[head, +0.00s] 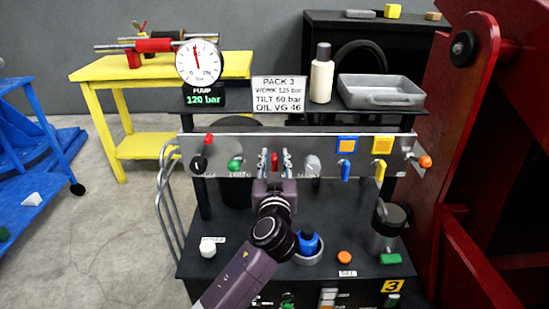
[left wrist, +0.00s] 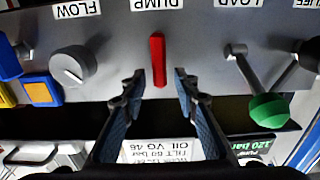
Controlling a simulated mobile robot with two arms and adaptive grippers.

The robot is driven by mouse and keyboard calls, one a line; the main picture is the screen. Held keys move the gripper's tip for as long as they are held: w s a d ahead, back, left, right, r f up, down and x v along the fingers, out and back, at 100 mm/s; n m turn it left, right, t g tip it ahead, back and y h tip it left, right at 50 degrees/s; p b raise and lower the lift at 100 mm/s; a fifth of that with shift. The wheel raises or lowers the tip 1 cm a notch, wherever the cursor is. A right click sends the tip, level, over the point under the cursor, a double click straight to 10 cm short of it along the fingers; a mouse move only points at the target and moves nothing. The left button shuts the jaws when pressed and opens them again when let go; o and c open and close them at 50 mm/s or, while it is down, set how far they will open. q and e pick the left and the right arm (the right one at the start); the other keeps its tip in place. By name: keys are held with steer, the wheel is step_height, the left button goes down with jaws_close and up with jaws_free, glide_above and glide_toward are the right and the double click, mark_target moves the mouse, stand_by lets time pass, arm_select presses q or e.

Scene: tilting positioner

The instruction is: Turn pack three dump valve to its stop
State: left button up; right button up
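The dump valve is a red lever (head: 275,163) on the grey control panel of pack 3, and it shows in the left wrist view (left wrist: 157,60) under the upside-down DUMP label (left wrist: 157,4). It stands nearly upright in both views. My left gripper (head: 274,156) is in front of it with its fingers apart, one on each side of the lever in the head view. In the left wrist view the open fingertips (left wrist: 158,86) lie near the lever's lower end, with gaps on both sides. I cannot tell the exact depth. My right gripper is not in view.
The green-knobbed load lever (left wrist: 268,108) and grey flow knob (left wrist: 72,66) flank the dump valve. A pump gauge (head: 199,63) with a 120 bar display stands above the panel. A bottle (head: 321,75) and grey tray (head: 381,92) sit on the shelf. A red frame (head: 480,130) stands at right.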

arm_select(q)
steer(key=shift+w, duration=0.35)
steer(key=shift+c, duration=0.6)
jaws_close()
